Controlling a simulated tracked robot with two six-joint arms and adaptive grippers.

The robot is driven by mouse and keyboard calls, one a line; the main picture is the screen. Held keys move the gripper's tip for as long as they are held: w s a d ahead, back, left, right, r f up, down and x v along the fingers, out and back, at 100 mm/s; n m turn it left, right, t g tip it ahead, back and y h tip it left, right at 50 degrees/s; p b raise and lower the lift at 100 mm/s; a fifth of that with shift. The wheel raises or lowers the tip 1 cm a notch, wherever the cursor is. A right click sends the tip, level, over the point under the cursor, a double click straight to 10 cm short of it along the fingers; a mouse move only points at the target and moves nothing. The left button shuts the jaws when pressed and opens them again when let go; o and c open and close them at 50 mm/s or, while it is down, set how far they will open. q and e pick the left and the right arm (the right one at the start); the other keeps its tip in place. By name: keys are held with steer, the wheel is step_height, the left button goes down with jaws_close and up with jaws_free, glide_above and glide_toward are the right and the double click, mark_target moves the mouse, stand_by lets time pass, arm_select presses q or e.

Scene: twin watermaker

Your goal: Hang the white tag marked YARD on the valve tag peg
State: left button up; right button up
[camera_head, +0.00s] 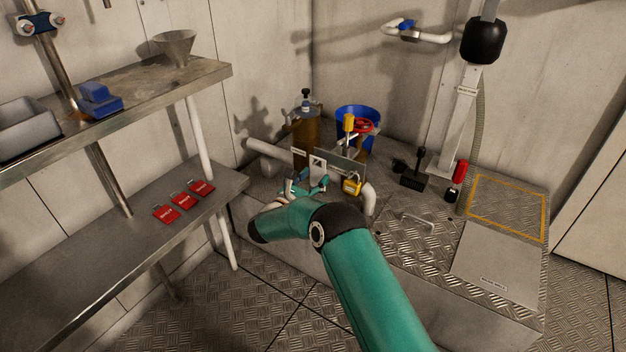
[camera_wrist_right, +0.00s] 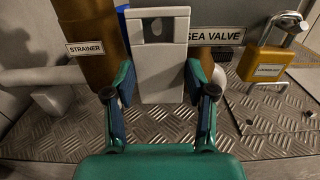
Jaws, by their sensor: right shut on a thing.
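My right gripper (camera_head: 307,187) is shut on a white tag (camera_head: 318,168), held upright in front of the valve. In the right wrist view, the tag (camera_wrist_right: 160,70) stands between the gripper's two fingers (camera_wrist_right: 162,92), with a slot near its top. The wrist view shows its blank side; a dark mark on it in the head view is too small to read. The SEA VALVE sign (camera_wrist_right: 215,35) is behind the tag, partly covered. I cannot make out the peg; the tag may hide it. My left gripper is not in view.
The brown strainer (camera_head: 306,135), blue bucket (camera_head: 368,113) and red handwheel (camera_head: 363,126) stand behind. Several red tags (camera_head: 183,201) lie on the lower shelf at left. The checkered deck (camera_head: 425,215) is partly clear at right.

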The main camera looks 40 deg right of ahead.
steer(key=o, duration=1)
steer(key=shift+a, duration=0.1)
